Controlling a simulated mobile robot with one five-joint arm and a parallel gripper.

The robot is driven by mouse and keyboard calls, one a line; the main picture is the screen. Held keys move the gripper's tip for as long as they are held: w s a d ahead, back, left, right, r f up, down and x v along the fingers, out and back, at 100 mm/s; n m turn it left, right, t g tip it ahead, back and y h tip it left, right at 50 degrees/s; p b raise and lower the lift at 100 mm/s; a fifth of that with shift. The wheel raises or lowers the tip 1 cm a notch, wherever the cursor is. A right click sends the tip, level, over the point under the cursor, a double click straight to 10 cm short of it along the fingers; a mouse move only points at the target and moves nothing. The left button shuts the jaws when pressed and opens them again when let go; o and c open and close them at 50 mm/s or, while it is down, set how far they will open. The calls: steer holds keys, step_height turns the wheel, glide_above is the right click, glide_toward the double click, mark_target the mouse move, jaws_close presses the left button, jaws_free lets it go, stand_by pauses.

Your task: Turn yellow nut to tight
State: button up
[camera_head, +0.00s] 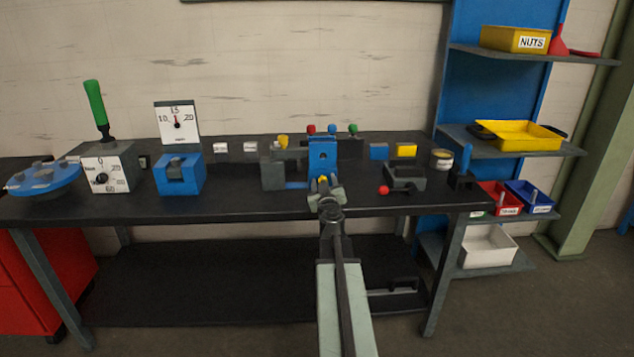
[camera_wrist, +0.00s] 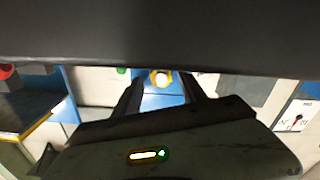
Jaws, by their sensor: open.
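The yellow nut (camera_head: 322,179) shows as a small yellow patch on the front of the blue block (camera_head: 323,153) near the bench's middle. In the wrist view the yellow nut (camera_wrist: 153,79) is a ring around a pale round centre, against a blue face. My gripper (camera_head: 325,188) is at the front of the blue block and partly covers the nut. In the wrist view my gripper (camera_wrist: 162,84) is open, with one dark finger on each side of the nut. I cannot tell whether the fingers touch it.
A red ball knob (camera_head: 384,190) stands close right of my gripper. A blue vise-like block (camera_head: 180,175), a dial box with green lever (camera_head: 107,168) and a gauge (camera_head: 176,123) stand left. Shelves with a yellow NUTS bin (camera_head: 514,39) stand right.

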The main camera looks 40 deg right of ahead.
steer(key=shift+a, duration=0.1)
jaws_close()
steer(key=shift+w, duration=0.2)
steer(key=shift+s, duration=0.1)
steer(key=m, duration=0.3)
steer(key=shift+s+m, duration=0.15)
steer(key=shift+m, duration=0.25)
steer(key=shift+s+d+m, duration=0.1)
steer(key=shift+d+m, duration=0.1)
steer(key=shift+m, duration=1.7)
